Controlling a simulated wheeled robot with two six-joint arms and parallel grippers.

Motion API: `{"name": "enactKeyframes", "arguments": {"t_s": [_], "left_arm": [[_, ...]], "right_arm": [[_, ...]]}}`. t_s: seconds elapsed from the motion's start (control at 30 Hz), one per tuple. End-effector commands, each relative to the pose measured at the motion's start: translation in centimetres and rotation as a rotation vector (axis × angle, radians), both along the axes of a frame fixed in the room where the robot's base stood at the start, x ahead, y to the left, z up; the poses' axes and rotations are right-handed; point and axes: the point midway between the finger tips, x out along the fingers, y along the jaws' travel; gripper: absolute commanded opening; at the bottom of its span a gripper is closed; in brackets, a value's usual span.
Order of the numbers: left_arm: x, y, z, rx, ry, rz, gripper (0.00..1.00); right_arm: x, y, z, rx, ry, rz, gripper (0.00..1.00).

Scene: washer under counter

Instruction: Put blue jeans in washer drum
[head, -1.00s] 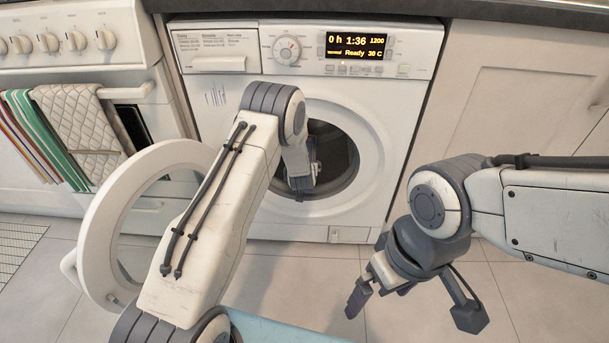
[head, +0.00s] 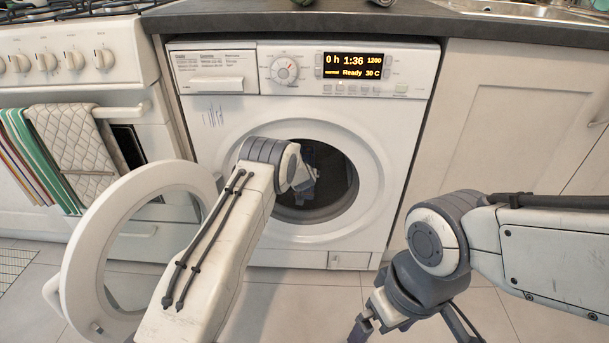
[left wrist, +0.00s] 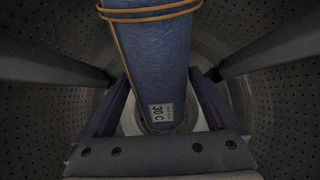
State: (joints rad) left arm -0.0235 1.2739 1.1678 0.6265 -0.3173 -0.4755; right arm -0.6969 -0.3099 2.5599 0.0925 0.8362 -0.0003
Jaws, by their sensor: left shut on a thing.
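The blue jeans (left wrist: 160,65) show in the left wrist view as a rolled bundle with yellow bands and a white label reading 30 C. My left gripper (left wrist: 157,100) is shut on them, one finger at each side. The perforated wall of the washer drum (left wrist: 40,105) surrounds them. In the head view my left gripper (head: 306,170) reaches through the round opening of the washer (head: 225,140); the jeans cannot be made out there. My right gripper (head: 366,328) is at the bottom edge, outside the washer, its fingertips cut off.
The round washer door (head: 85,250) stands open at the left of the opening, beside my left arm. An oven with hanging towels (head: 75,150) is further left. A cabinet (head: 520,125) is at the right and a dark counter (head: 400,22) runs above. The floor in front is clear.

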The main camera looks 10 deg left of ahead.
Motion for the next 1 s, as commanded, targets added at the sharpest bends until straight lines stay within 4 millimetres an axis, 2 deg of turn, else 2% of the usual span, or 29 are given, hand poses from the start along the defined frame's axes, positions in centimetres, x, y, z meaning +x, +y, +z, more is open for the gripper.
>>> {"name": "enactKeyframes", "arguments": {"t_s": [0.13, 0.17, 0.2, 0.4, 0.57, 0.73, 1.0], "left_arm": [[0.1, 0.0, 0.2, 0.000, -0.004, 0.001, 0.00], [0.1, 0.0, 0.2, 0.000, -0.004, 0.001, 0.95], [0.1, 0.0, 0.2, 0.000, -0.004, 0.001, 1.00], [-0.1, 0.0, -0.1, -0.001, 0.003, 0.000, 1.00], [-0.6, -0.1, 0.4, 0.001, 0.004, 0.000, 1.00], [-2.4, -0.6, 2.0, 0.000, 0.002, -0.001, 1.00], [-6.2, -1.3, 4.8, 0.001, 0.000, -0.001, 1.00]], "right_arm": [[0.0, 0.0, 0.0, 0.000, 0.000, 0.000, 1.00], [0.0, 0.0, 0.0, 0.000, 0.000, 0.000, 1.00], [0.0, 0.0, 0.0, 0.000, 0.000, 0.000, 1.00], [0.0, 0.0, 0.0, 0.000, 0.000, 0.000, 1.00], [0.0, 0.0, 0.5, 0.000, 0.000, 0.000, 1.00], [0.0, 0.0, 1.6, 0.000, 0.000, 0.000, 1.00], [0.0, 0.0, 3.8, 0.000, 0.000, 0.000, 1.00]]}}
